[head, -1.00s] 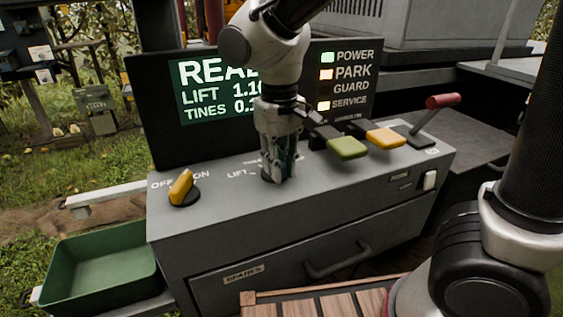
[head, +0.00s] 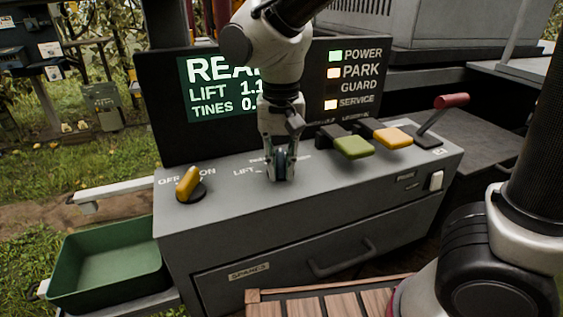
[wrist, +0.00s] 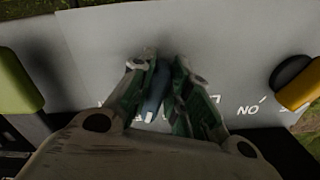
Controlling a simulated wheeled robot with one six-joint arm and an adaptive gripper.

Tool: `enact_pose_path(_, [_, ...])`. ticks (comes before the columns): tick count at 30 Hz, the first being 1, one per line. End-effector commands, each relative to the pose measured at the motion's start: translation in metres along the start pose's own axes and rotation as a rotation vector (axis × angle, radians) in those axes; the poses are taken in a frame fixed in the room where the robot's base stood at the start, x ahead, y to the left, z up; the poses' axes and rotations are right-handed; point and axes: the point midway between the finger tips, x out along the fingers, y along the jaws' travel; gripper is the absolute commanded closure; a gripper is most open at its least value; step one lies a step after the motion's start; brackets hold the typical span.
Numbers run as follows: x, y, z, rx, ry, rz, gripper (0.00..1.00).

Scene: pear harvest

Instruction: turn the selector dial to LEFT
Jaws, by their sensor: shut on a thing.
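The selector dial (wrist: 155,88) shows in the wrist view as a blue-grey knob between my two fingers. In the head view only a narrow blue strip of it (head: 283,165) shows on the grey console top. My gripper (head: 280,168) comes down from above and is shut on the dial, one finger on each side; it also shows in the wrist view (wrist: 157,85). The white word LIFT is printed just left of the dial. Other lettering behind it is partly covered by my gripper, and I cannot read which mark the dial points to.
A yellow OFF/ON knob (head: 187,183) stands at the console's left. A green paddle (head: 353,147), an orange paddle (head: 393,137) and a red-handled lever (head: 452,101) stand to the right. A display screen (head: 222,90) rises behind. A green tray (head: 110,262) sits at lower left.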

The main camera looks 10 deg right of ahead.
Motion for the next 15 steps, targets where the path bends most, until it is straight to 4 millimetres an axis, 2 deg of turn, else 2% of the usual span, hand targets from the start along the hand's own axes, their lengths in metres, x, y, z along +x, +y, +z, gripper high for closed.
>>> enact_pose_path(10, [0.0016,0.0009,0.0012,0.002,-0.004,0.003,1.00])
enact_pose_path(11, [0.0016,0.0009,0.0012,0.002,-0.004,0.003,0.77])
enact_pose_path(13, [0.0015,0.0008,0.0011,0.001,-0.004,0.003,0.64])
enact_pose_path(15, [0.0013,0.0007,0.0010,0.001,-0.003,0.003,0.61])
